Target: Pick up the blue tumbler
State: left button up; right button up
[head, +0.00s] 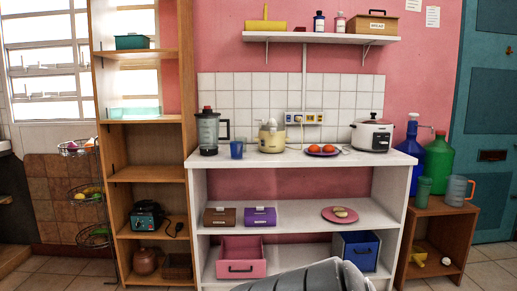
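The blue tumbler (237,149) stands upright on the white counter top (300,159), towards its left end. It is just right of the blender (208,131) and left of the cream juicer (271,136). The blender's dark handle is close beside it; I cannot tell if they touch. Neither gripper shows. Only a grey part of my own arm is in view at the bottom edge.
A plate with red tomatoes (323,150) and a white rice cooker (372,134) stand further right. A tall wooden shelf (187,80) rises left of the counter. Below are a pink drawer (242,257) and a blue drawer (356,250). Bare counter lies before the tumbler.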

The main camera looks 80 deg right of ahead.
aim_at(237, 148)
jog(key=z, duration=2.4)
